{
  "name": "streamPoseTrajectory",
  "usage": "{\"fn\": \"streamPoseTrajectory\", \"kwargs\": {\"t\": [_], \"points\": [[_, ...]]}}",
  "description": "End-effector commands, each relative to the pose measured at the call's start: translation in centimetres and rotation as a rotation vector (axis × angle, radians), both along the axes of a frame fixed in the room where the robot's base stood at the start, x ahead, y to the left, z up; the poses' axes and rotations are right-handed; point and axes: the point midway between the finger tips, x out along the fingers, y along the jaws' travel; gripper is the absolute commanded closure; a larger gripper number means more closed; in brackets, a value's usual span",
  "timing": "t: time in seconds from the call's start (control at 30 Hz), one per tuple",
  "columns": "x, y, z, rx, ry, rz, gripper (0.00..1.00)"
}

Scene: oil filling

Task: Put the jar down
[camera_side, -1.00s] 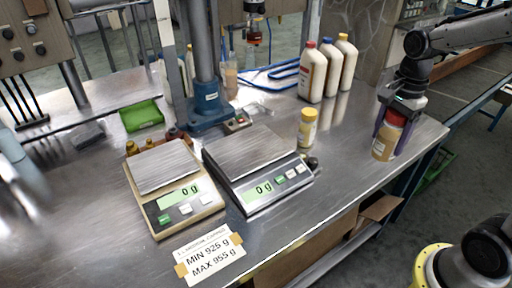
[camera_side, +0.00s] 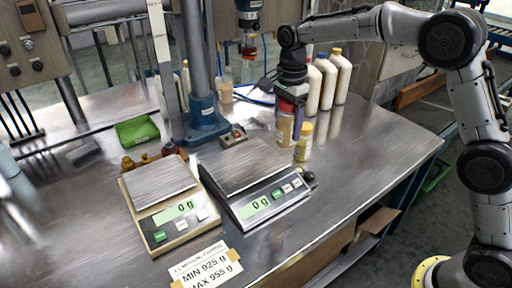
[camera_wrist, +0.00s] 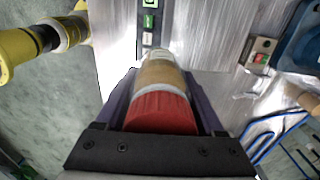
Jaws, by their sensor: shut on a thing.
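The jar (camera_side: 284,128), tan with a red cap, is upright in my gripper (camera_side: 291,113) in the side view. My gripper's purple fingers are shut on it from both sides. It appears held above the table near the right edge of the right scale (camera_side: 262,199); its exact height is hard to tell. In the wrist view, the jar's red cap (camera_wrist: 161,113) faces the camera between my fingers, and part of the scale (camera_wrist: 148,20) shows past its far end.
A yellow jar (camera_side: 303,142) stands close beside the held jar. The left scale (camera_side: 170,202) reads 0 g, as does the right one. White bottles (camera_side: 328,82) stand behind. A blue column base (camera_side: 204,125) is left. The table's right side (camera_side: 385,145) is clear.

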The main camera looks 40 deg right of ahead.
Motion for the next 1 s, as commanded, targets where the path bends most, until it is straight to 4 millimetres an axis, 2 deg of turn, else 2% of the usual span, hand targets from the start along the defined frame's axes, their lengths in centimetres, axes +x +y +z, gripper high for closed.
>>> {"fn": "streamPoseTrajectory", "kwargs": {"t": [0.1,0.27,0.5,0.83,1.0], "points": [[2.4,0.3,-1.1,0.000,-0.001,0.000,0.95],[5.2,0.6,-2.4,0.000,-0.001,-0.001,0.95],[8.5,1.0,-6.3,0.000,-0.001,-0.001,0.95],[10.0,1.1,-8.0,0.000,-0.002,-0.001,0.95],[10.0,1.1,-10.3,0.000,0.001,0.000,0.95]]}}
